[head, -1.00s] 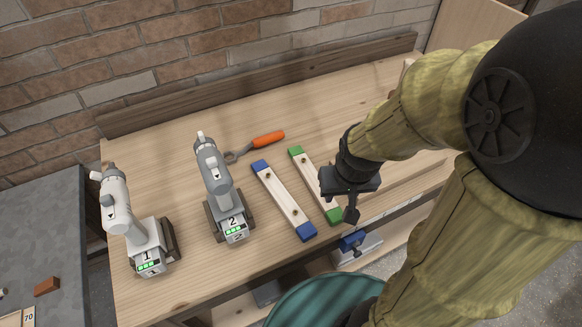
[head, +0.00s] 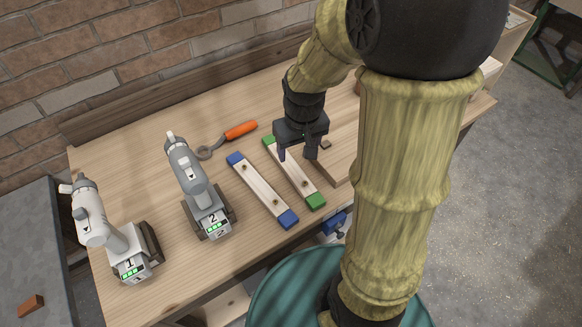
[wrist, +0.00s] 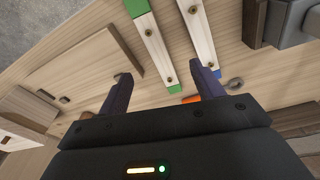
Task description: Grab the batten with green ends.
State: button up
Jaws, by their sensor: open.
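The batten with green ends (head: 292,172) lies on the wooden bench, pale wood with a green block at each end and small dark knobs on top. It also shows in the wrist view (wrist: 153,45). My gripper (head: 297,156) is open and empty above the far half of this batten. In the wrist view my gripper's fingers (wrist: 157,84) stand apart, with the batten's far part showing between them. The similar batten with blue ends (head: 262,190) lies beside it to the left, also seen in the wrist view (wrist: 197,40).
Two grey drills, marked 1 (head: 110,235) and 2 (head: 197,190), stand left of the battens. An orange-handled tool (head: 238,130) lies behind them. A wooden board (head: 340,165) lies right of the green-ended batten. A brick wall backs the bench.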

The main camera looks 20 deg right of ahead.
jog(key=n+g+p, duration=0.1)
jog(key=n, duration=0.1)
send_over(291, 167)
jog(key=shift+s, duration=0.15)
notch_tip(291, 167, down, 12)
jog(key=shift+r+p, duration=0.15)
jog(key=shift+p, duration=0.95)
jog(key=shift+f, duration=0.25)
jog(key=shift+f+p, duration=1)
jog(key=shift+f, duration=1.6)
